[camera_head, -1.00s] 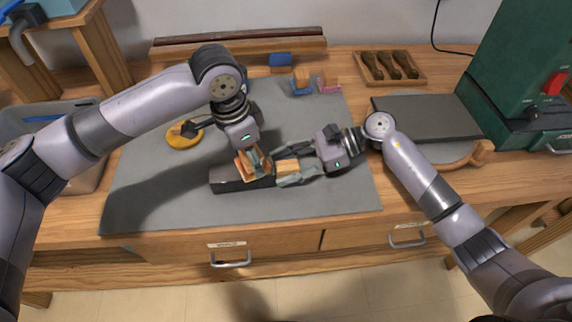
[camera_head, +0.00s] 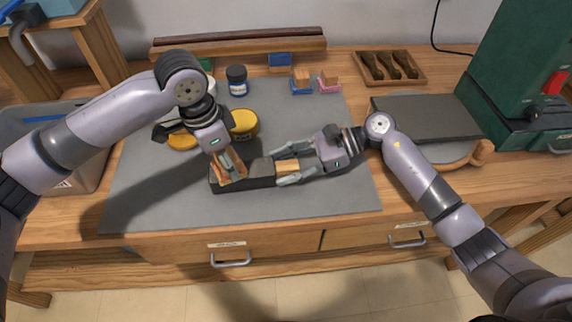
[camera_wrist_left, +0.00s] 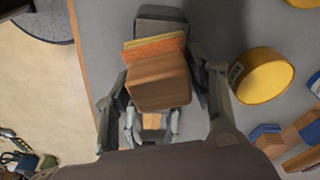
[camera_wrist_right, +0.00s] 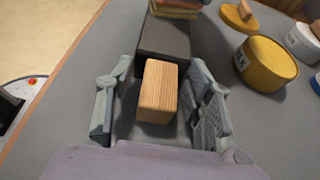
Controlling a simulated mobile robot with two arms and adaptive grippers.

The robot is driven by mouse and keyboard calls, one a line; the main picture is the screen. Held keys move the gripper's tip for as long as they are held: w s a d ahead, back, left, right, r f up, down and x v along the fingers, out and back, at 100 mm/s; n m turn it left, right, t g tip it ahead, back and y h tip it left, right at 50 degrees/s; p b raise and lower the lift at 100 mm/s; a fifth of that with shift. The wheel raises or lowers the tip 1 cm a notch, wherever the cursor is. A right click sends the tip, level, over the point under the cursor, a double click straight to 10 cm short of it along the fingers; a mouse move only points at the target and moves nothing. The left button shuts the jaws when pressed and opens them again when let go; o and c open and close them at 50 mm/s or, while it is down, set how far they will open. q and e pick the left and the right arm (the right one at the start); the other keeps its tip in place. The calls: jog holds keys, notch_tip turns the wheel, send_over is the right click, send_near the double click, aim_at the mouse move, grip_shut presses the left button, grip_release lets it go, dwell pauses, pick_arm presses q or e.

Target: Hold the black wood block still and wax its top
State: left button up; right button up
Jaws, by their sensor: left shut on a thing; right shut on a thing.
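The black wood block (camera_head: 262,170) lies lengthwise on the grey mat; its far end shows in the right wrist view (camera_wrist_right: 164,40). My right gripper (camera_head: 282,166) is shut on the block, one finger along each long side. My left gripper (camera_head: 229,166) is shut on a wooden applicator (camera_wrist_left: 160,82) with an orange layered pad (camera_wrist_left: 153,46). The applicator is over the block's left end; whether the pad touches the top is hard to tell.
A yellow wax tin (camera_head: 243,124) stands behind the block, with a yellow lid (camera_head: 182,141) beside it. A dark blue-labelled jar (camera_head: 237,82) and small wood-topped pads (camera_head: 302,80) stand farther back. The mat's front (camera_head: 250,210) is clear.

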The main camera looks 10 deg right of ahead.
pick_arm(q)
jog(key=shift+s+a+f, duration=0.1)
jog(key=shift+a, duration=0.65)
jog(key=shift+s+a+f, duration=0.1)
jog(key=shift+a, duration=0.6)
pick_arm(e)
jog(key=shift+s+f, duration=0.1)
jog(key=shift+f, duration=0.05)
pick_arm(q)
jog(key=shift+d, duration=0.1)
